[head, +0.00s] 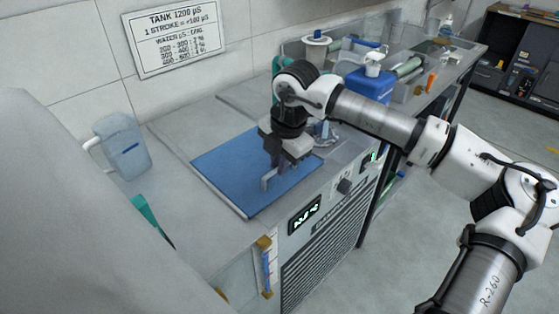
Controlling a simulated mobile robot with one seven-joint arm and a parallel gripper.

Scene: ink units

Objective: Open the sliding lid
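The sliding lid (225,170) looks like a flat blue panel set in the grey counter top, left of centre in the head view. A small grey upright handle (267,180) seems to stand near its right part. My gripper (279,176) is over the right part of the panel, pointing down, with its fingers close to the handle. The fingers overlap the handle in this view. I cannot tell whether they touch it, or whether they are open or shut.
A translucent container (122,146) stands on the left. The unit's front has a lit display (305,214) and a knob (344,186). Bare counter (185,115) lies behind the panel.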

